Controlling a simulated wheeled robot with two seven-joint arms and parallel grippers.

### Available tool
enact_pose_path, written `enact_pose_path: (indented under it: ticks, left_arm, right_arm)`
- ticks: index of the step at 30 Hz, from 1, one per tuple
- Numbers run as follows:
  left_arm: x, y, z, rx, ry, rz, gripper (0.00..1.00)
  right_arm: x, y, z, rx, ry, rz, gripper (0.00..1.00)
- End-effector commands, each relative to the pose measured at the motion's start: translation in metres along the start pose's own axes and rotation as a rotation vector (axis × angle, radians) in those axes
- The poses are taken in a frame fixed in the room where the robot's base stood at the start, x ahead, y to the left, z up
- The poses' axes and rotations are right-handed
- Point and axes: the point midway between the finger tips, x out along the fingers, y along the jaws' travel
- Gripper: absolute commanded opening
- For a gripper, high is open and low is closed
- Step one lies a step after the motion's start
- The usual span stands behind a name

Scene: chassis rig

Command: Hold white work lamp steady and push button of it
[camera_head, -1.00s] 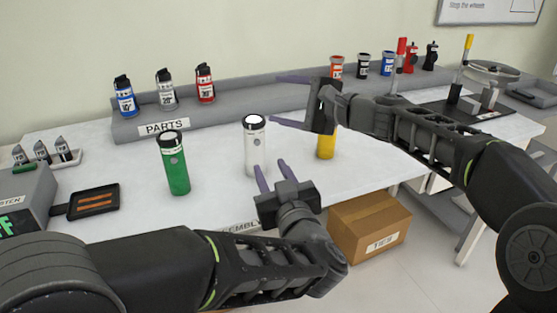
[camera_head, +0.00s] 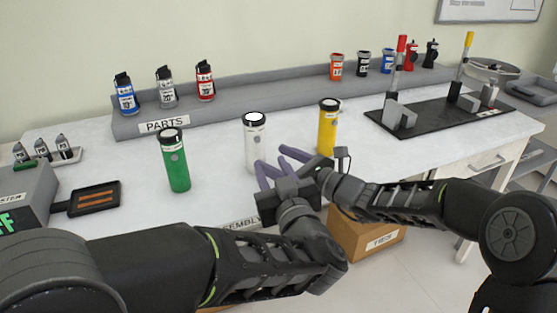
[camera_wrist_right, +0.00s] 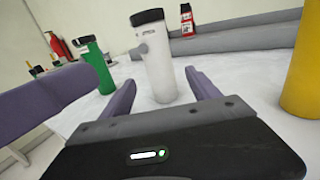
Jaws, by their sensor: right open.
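The white work lamp (camera_head: 256,140) stands upright on the bench between the green and yellow lamps. It also stands ahead of my right gripper in the right wrist view (camera_wrist_right: 160,72), with a round button (camera_wrist_right: 143,49) on its side. My left gripper (camera_head: 268,173) is open and empty just in front of the lamp's lower part. My right gripper (camera_head: 283,158) is open at the lamp's lower right, its fingers overlapping the left gripper's in the head view. In the right wrist view its fingertips (camera_wrist_right: 163,82) point toward the lamp with nothing between them.
A green lamp (camera_head: 176,164) stands to the left and a yellow lamp (camera_head: 327,128) to the right. A grey parts shelf (camera_head: 235,105) runs behind. A black tray (camera_head: 93,199) lies at left. A cardboard box (camera_head: 365,240) is below the bench edge.

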Motion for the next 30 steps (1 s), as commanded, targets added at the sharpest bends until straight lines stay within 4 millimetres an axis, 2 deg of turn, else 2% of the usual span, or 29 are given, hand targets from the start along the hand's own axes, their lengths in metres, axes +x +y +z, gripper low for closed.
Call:
enact_pose_path:
  ticks: [16, 27, 30]
  left_arm:
    - [0.0, 0.0, 0.0, 0.0, 0.0, 0.0, 0.36]
    - [0.0, 0.0, 0.0, 0.0, 0.0, 0.0, 0.36]
    - [0.0, 0.0, 0.0, 0.0, 0.0, 0.0, 0.36]
  right_arm:
    - [0.068, 0.001, 0.0, -0.001, -0.001, 0.001, 0.71]
    - [0.075, 0.0, 0.0, -0.002, 0.0, 0.0, 0.71]
    - [0.075, 0.0, 0.0, -0.002, 0.0, 0.0, 0.64]
